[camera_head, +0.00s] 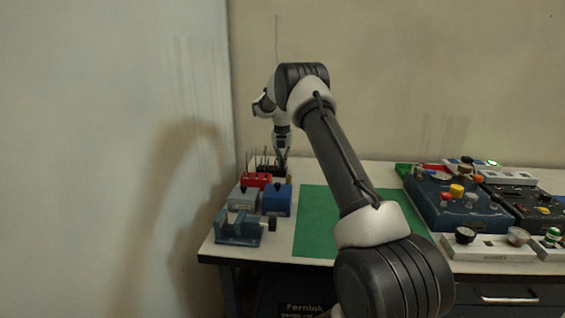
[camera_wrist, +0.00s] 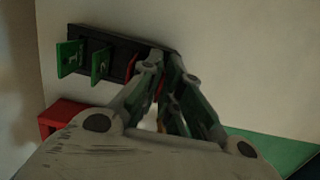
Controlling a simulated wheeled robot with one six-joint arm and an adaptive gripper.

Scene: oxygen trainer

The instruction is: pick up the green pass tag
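A black rack (camera_wrist: 118,48) runs along the top of the wrist view. Two green tags, one at the left end (camera_wrist: 69,58) and one beside it (camera_wrist: 100,63), hang from it with pale markings. A red tag (camera_wrist: 132,64) shows just left of my fingers. My gripper (camera_wrist: 164,64) has its fingertips close together at the right part of the rack. Something reddish shows between the fingers, but I cannot tell if they hold it. In the head view my gripper (camera_head: 281,164) is down at the rack at the bench's far left; the tags are too small to tell there.
A red block (camera_head: 257,180), a grey box (camera_head: 243,198), a blue box (camera_head: 277,200) and a blue vise (camera_head: 238,230) stand in front of the rack. A green mat (camera_head: 314,225) lies bare to the right. Panels with knobs (camera_head: 460,205) fill the right side. A wall is close on the left.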

